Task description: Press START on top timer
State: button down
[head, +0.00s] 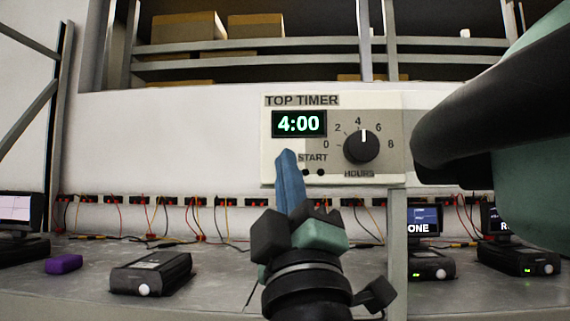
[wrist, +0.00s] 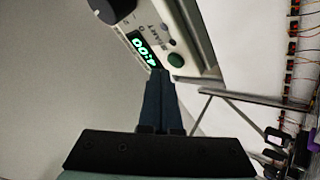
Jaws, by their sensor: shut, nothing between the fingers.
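The top timer (head: 390,130) is a pale wall box labelled TOP TIMER. Its display (head: 299,124) reads 4:00 in green. A black HOURS knob (head: 361,146) has its white mark near 4. The START label (head: 313,158) is left of the knob. My gripper (head: 287,154) is shut and empty, its blue-grey fingers pointing at the timer's lower left, just below the display. The fingers hide the spot left of the label. In the wrist view a round green button (wrist: 176,61) lies just beyond my fingertips (wrist: 160,72); I cannot tell whether they touch it.
A grey bench (head: 90,265) runs below, with black devices (head: 150,272), small screens and a purple block (head: 63,264). Cables and sockets line the wall behind. A grey post (head: 397,245) stands below the timer. Shelves with boxes (head: 188,27) are above.

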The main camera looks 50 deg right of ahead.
jog(key=shift+w+d, duration=0.1)
jog(key=shift+d, duration=0.05)
dwell(0.7)
jog(key=shift+w+d, duration=0.15)
jog(key=shift+d, duration=0.05)
jog(key=shift+w+d, duration=0.3)
dwell(0.8)
jog(key=shift+s+a, duration=0.55)
jog(key=shift+a, duration=0.05)
dwell(0.3)
jog(key=shift+s+a+b, duration=0.35)
jog(key=shift+s+a, duration=1.3)
jog(key=shift+a, duration=0.25)
